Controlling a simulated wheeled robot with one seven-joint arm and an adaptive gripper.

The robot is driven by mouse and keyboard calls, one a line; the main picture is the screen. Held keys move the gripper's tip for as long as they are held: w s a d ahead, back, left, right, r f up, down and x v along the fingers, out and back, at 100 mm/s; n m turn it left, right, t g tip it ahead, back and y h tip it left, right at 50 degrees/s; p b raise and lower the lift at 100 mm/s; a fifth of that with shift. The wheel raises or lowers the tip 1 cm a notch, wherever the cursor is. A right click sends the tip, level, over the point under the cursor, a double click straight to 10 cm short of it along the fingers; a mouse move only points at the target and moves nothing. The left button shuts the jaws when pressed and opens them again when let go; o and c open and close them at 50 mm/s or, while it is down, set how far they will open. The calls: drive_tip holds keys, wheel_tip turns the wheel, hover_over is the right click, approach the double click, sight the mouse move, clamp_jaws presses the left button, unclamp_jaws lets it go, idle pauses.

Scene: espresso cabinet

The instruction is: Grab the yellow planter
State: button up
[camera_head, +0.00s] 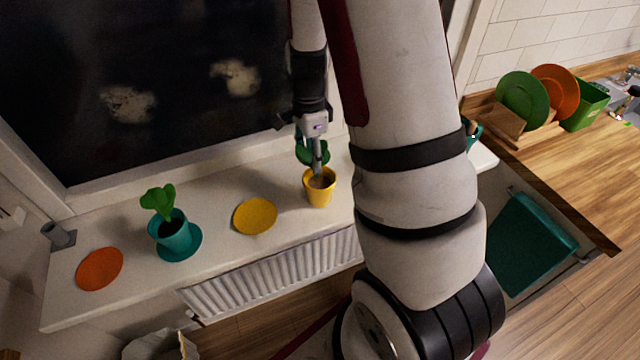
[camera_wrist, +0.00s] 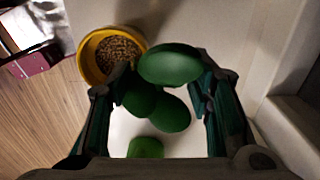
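The yellow planter (camera_head: 319,192) stands upright on the white windowsill, with brown soil and a green plant in it. In the wrist view the planter (camera_wrist: 84,62) is at the upper left, and its green leaves (camera_wrist: 168,64) lie between my fingers. My gripper (camera_head: 314,150) points down above the planter, around the leaves. In the wrist view the gripper (camera_wrist: 163,88) is open, its fingers wide apart on either side of the leaves. The planter's rim is off to the left, outside the fingers. I cannot tell whether the fingers touch the leaves.
A yellow disc (camera_head: 255,217), a teal planter (camera_head: 174,236) with a plant on a teal saucer (camera_head: 198,243), and an orange disc (camera_head: 100,269) sit left along the sill (camera_head: 75,300). The dark window (camera_head: 170,90) is behind. A radiator (camera_head: 270,275) hangs below. A dish rack (camera_head: 500,122) stands right.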

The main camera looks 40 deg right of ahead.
drive_tip(key=shift+s+d+r, duration=0.1)
drive_tip(key=shift+s, duration=0.15)
clamp_jaws()
drive_tip(key=shift+d, duration=0.15)
drive_tip(key=shift+w+d, duration=0.1)
drive_tip(key=shift+w, duration=0.05)
